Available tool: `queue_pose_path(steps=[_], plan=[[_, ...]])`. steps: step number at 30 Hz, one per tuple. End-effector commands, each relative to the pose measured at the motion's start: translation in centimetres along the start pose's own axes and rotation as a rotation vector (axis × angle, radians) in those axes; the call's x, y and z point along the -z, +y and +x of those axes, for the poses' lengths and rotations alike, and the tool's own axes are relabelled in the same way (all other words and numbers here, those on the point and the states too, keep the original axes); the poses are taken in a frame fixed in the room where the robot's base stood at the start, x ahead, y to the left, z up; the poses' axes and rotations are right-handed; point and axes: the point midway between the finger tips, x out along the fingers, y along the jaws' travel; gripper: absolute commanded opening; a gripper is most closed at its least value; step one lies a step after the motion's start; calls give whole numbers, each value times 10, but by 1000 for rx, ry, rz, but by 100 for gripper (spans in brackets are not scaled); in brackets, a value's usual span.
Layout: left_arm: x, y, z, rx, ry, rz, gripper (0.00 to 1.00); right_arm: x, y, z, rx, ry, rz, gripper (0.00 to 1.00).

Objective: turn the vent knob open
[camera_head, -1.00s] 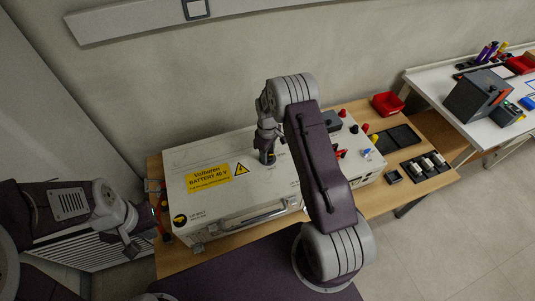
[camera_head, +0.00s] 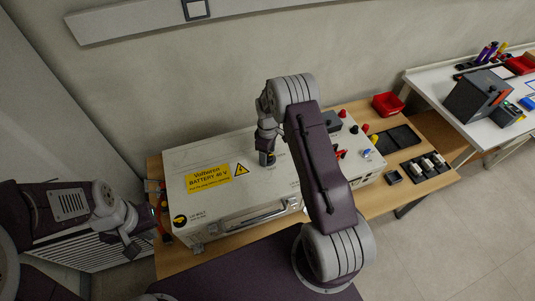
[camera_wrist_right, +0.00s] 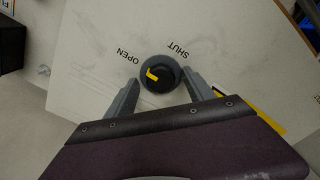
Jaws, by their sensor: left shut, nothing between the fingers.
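The vent knob (camera_wrist_right: 160,75) is a round dark knob with a grey rim and a yellow pointer, on the white battery case (camera_head: 215,155). In the right wrist view its pointer aims left, roughly toward the printed word OPEN; SHUT is printed on the other side. My right gripper (camera_wrist_right: 160,80) has its fingers on either side of the knob, with narrow gaps that look clear of it. In the head view my right gripper (camera_head: 266,152) is over the knob, which is mostly hidden. My left gripper (camera_head: 130,250) is shut and empty, left of the case.
The case has a front handle, a yellow warning label (camera_head: 208,178) and coloured terminals on its right part. A red bin (camera_head: 387,104) and dark trays (camera_head: 398,138) are on the wooden table (camera_head: 440,182). A second bench stands at the right.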

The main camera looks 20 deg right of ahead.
Motion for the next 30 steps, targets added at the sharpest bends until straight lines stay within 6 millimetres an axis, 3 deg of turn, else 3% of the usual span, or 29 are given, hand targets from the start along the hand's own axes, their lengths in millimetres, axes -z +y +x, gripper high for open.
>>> queue_pose_path(steps=[9, 21, 30], plan=[[0, 0, 1, 0, 0, 0, 0, 0, 0, -3, 1, 0, 1, 61], [-1, 0, 10, 0, 0, 0, 0, 0, 0, -80, -1, 2, 1, 61], [-1, 0, 10, 0, 0, 0, 0, -1, 0, -90, 2, -1, 1, 61]])
